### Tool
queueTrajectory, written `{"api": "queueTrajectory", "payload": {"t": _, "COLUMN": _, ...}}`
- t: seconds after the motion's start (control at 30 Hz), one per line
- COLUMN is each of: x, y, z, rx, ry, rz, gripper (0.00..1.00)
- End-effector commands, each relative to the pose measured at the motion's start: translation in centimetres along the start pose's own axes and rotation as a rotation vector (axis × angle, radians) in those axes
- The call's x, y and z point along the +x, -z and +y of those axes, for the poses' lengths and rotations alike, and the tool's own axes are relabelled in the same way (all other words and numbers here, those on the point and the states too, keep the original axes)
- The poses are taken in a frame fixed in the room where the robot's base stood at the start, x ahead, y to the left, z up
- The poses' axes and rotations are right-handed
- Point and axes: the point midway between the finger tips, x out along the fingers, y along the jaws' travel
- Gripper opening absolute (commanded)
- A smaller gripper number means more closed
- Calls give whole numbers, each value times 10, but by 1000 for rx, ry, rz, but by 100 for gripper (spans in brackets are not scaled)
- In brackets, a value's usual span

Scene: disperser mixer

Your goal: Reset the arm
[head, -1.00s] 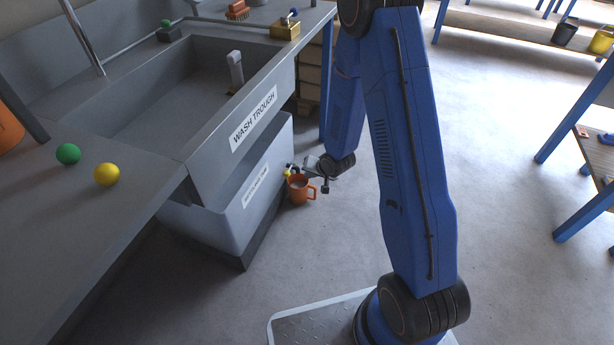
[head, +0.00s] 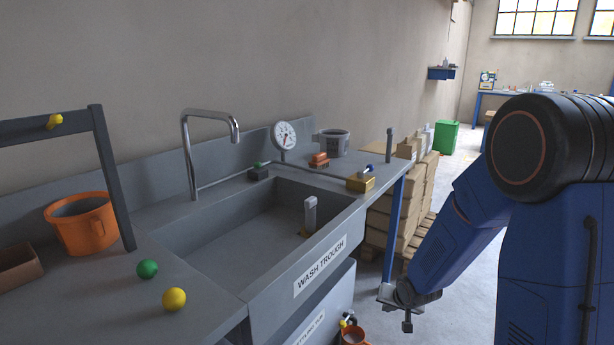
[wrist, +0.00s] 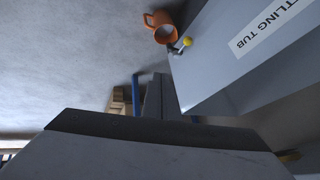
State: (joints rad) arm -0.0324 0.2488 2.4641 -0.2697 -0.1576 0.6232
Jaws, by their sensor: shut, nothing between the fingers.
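My arm fills the right of the head view. My gripper (head: 387,293) hangs low in front of the wash trough's right end, pointing left. Its closed fingers also show in the wrist view (wrist: 154,97), with nothing between them. An orange mug (wrist: 163,34) stands by the settling tub (wrist: 225,60), beside a small tap with a yellow knob (wrist: 187,41). The mug (head: 352,338) is cut off at the bottom of the head view. My gripper is apart from the mug and the tub.
The wash trough (head: 320,268) and its counter fill the left. A green ball (head: 147,269), a yellow ball (head: 174,299) and an orange bucket (head: 82,228) are on the counter. A brass block (head: 360,184) is on the far rim. Stacked boxes (head: 380,222) stand behind my gripper.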

Motion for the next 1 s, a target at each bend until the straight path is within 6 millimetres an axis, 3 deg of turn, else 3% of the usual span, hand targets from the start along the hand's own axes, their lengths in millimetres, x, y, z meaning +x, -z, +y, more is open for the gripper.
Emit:
{"api": "queueTrajectory", "payload": {"t": 0.23, "x": -70, "y": 11, "z": 8, "rx": -52, "ry": -49, "rz": 3, "gripper": 0}}
{"api": "queueTrajectory", "payload": {"t": 0.47, "x": -133, "y": 8, "z": 16, "rx": -96, "ry": -86, "rz": -10, "gripper": 0}}
{"api": "queueTrajectory", "payload": {"t": 0.77, "x": -213, "y": -11, "z": 26, "rx": -151, "ry": -116, "rz": -37, "gripper": 0}}
{"api": "queueTrajectory", "payload": {"t": 1.0, "x": -273, "y": -37, "z": 34, "rx": -195, "ry": -124, "rz": -65, "gripper": 0}}
